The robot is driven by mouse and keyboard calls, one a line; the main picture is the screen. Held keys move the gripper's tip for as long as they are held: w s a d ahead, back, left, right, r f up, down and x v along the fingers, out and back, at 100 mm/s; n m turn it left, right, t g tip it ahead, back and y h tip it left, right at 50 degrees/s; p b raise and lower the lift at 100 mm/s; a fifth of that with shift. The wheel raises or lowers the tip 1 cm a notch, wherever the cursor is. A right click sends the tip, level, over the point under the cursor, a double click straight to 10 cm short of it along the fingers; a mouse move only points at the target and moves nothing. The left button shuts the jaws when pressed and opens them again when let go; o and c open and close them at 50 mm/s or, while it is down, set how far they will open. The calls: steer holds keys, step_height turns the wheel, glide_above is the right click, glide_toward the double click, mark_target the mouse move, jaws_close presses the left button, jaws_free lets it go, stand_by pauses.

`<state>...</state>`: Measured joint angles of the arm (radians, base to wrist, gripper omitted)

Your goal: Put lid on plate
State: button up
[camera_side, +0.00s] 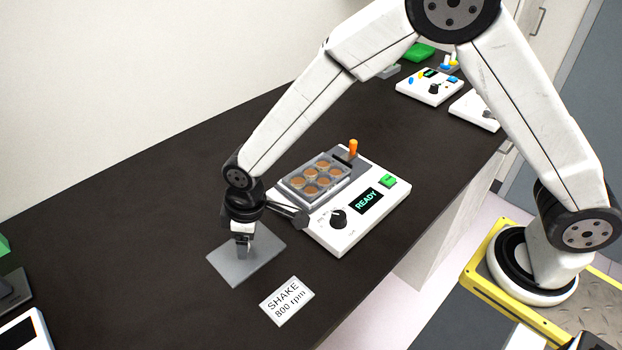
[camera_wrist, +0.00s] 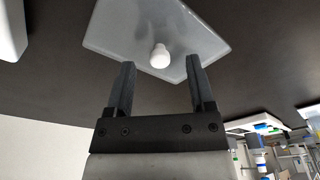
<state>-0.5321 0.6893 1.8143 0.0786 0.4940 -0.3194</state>
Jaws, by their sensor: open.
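The lid is a flat grey translucent rectangle (camera_side: 262,262) lying on the dark bench, left of the shaker. In the wrist view the lid (camera_wrist: 130,30) has a small white knob (camera_wrist: 160,57) on its top. My gripper (camera_side: 243,252) is low over the lid. In the wrist view my gripper (camera_wrist: 158,68) is open, with a finger on either side of the knob and a gap to each. The plate (camera_side: 316,177) has several wells with orange-brown contents and sits uncovered on the white shaker (camera_side: 345,222).
The shaker has an orange-tipped lever (camera_side: 353,148), a black knob (camera_side: 338,218), a READY display (camera_side: 367,201) and a green button (camera_side: 388,181). A "SHAKE 800 rpm" card (camera_side: 287,301) lies in front of the lid. More devices (camera_side: 429,87) stand at the far right.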

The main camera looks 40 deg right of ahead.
steer(key=shift+w+a+f, duration=0.1)
steer(key=shift+a+f, duration=0.05)
steer(key=shift+f, duration=0.65)
steer(key=shift+c, duration=0.2)
jaws_close()
